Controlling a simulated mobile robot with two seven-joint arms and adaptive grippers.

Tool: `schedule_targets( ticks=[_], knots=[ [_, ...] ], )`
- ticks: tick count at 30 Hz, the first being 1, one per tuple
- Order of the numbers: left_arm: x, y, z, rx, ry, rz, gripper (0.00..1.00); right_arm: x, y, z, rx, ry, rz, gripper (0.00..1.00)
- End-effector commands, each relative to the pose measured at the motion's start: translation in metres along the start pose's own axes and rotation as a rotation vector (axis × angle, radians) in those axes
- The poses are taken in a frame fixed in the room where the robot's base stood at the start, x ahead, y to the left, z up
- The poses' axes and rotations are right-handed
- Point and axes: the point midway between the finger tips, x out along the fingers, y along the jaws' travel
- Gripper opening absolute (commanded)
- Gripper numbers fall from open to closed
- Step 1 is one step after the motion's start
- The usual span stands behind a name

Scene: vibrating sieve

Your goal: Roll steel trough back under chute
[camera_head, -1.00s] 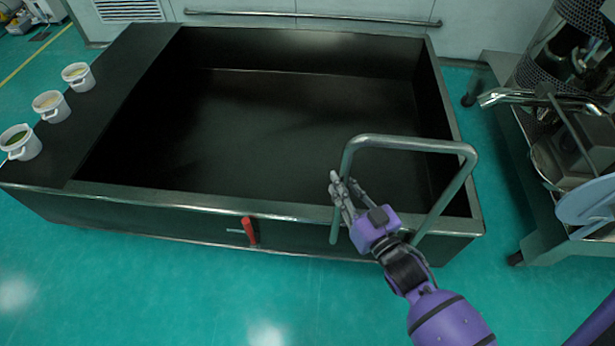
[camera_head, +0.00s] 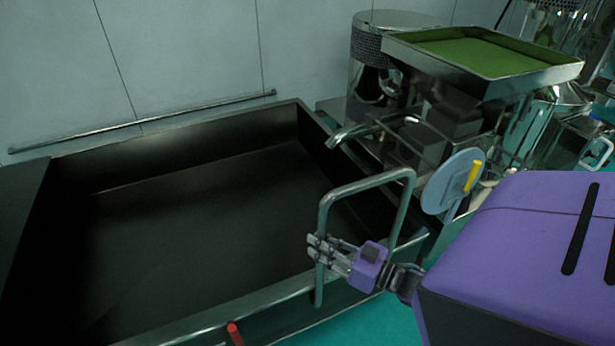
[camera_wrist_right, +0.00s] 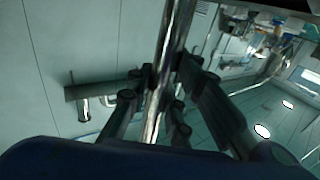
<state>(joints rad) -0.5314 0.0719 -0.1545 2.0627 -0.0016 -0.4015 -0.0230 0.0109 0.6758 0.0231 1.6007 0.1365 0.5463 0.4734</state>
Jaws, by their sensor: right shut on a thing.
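The steel trough (camera_head: 185,152) is a wide, dark, open and empty bin filling the left and middle of the head view. Its tubular push handle (camera_head: 365,184) stands up at the near right corner. My right gripper (camera_head: 320,256) is shut around the handle's left upright. In the right wrist view the shiny bar (camera_wrist_right: 168,50) runs between the fingers of the gripper (camera_wrist_right: 160,92). The chute (camera_head: 350,130) is a bent metal spout whose tip overlaps the trough's right wall in the picture. I cannot tell how far it reaches over. My left gripper is out of view.
The sieve machine, with a tray of green material (camera_head: 485,55), stands beyond the trough's right end. A blue disc with a yellow handle (camera_head: 452,182) is near the push handle. A rail (camera_head: 140,121) runs along the wall behind. A red lever (camera_head: 234,333) is on the trough's front.

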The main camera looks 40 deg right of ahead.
Motion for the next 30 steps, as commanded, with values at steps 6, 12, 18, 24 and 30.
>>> schedule_targets(
  ticks=[6, 12, 18, 24, 30],
  knots=[
    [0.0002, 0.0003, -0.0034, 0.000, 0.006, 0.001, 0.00, -0.0025, 0.0067, -0.0012, -0.002, 0.002, 0.000, 0.00],
    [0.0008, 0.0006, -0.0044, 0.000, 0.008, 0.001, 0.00, -0.0032, 0.0084, -0.0014, -0.003, 0.002, 0.002, 0.00],
    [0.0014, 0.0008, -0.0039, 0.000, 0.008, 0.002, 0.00, -0.0034, 0.0090, -0.0014, -0.004, 0.001, 0.003, 0.30],
    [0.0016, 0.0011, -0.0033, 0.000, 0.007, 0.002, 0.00, -0.0038, 0.0072, -0.0007, -0.002, 0.001, 0.001, 0.38],
    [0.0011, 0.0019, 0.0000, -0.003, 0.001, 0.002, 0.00, -0.0061, 0.0063, 0.0000, -0.001, 0.000, 0.000, 0.38]
  ],
)
